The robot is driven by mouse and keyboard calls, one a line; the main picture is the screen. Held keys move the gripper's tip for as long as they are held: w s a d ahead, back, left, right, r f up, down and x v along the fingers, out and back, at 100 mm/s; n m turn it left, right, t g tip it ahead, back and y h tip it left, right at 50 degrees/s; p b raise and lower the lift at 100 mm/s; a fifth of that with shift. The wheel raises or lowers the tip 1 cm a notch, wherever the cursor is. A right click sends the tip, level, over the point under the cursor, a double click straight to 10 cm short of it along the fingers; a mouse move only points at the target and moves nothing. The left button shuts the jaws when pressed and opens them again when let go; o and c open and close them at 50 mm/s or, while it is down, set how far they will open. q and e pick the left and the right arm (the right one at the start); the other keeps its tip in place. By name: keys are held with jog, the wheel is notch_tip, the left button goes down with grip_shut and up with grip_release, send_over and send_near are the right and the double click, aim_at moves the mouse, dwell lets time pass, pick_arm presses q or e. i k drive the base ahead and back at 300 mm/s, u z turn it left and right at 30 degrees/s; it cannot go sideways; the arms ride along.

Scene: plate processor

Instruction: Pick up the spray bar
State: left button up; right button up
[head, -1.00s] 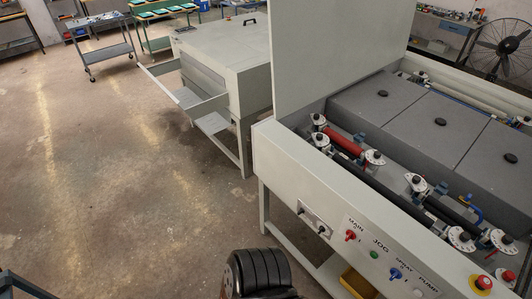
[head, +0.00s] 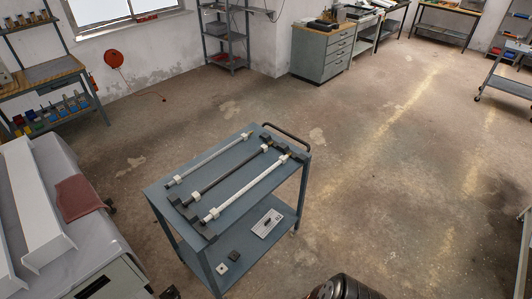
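Three long bars lie side by side on the top of a blue-grey cart: a thin grey bar (head: 210,163), a dark bar (head: 225,174) in the middle, and a white bar (head: 246,189) nearest the right. White and dark blocks sit near their ends. I cannot tell for certain which one is the spray bar. Neither of my grippers' fingers shows. Only a dark rounded part of my arm shows at the bottom edge, apart from the bars.
The cart (head: 153,192) has a push handle at its far end and a lower shelf with small flat parts. Open floor (head: 390,180) lies to the right. Benches line the back.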

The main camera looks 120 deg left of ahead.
aim_at(214, 214)
jog(key=u, duration=3.6)
jog(key=i, duration=1)
jog(key=u, duration=0.5)
